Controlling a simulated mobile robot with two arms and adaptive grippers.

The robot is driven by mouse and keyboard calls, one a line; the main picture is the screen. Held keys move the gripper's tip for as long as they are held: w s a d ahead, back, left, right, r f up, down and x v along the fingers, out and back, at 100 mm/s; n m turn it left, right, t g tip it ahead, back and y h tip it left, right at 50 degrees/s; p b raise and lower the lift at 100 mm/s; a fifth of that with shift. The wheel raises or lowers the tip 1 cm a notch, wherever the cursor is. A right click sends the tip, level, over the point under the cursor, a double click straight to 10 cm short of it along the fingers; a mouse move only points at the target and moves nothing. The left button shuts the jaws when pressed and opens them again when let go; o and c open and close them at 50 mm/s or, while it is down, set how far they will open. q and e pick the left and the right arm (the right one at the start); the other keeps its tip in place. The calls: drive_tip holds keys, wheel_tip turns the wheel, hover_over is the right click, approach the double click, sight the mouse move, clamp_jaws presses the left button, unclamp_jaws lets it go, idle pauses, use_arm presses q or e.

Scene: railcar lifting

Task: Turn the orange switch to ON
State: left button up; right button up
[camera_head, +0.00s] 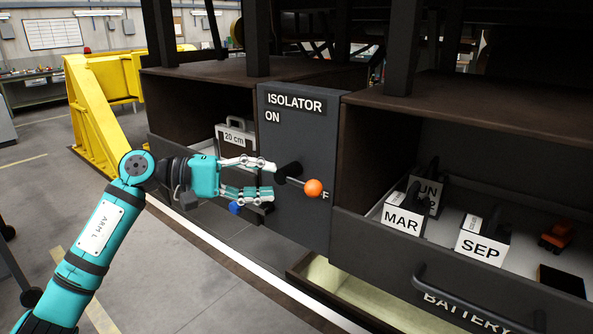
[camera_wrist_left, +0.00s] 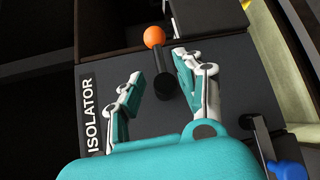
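The isolator switch is a dark lever with an orange ball knob (camera_head: 313,188) on a grey panel (camera_head: 305,140) lettered ISOLATOR and ON. The lever points right and slightly down, with the knob covering part of a label ending in F. My left gripper (camera_head: 274,180) is open just left of the lever's dark hub (camera_head: 288,171). In the left wrist view, the open fingers (camera_wrist_left: 157,68) flank the hub end of the lever (camera_wrist_left: 165,82), and the knob (camera_wrist_left: 154,37) lies beyond the fingertips. I cannot tell whether a finger touches it. My right gripper is not in view.
A blue knob (camera_head: 235,208) sits below my gripper. A yellow frame (camera_head: 95,105) stands at left.

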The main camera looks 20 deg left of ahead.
sight(292, 182)
use_arm(q)
drive_tip(key=p+x, duration=0.2)
drive_tip(key=x, duration=0.3)
drive_tip(key=shift+w+d+r, duration=0.1)
drive_tip(key=shift+d, duration=0.25)
drive_tip(key=shift+w+d, duration=0.2)
drive_tip(key=shift+d, duration=0.2)
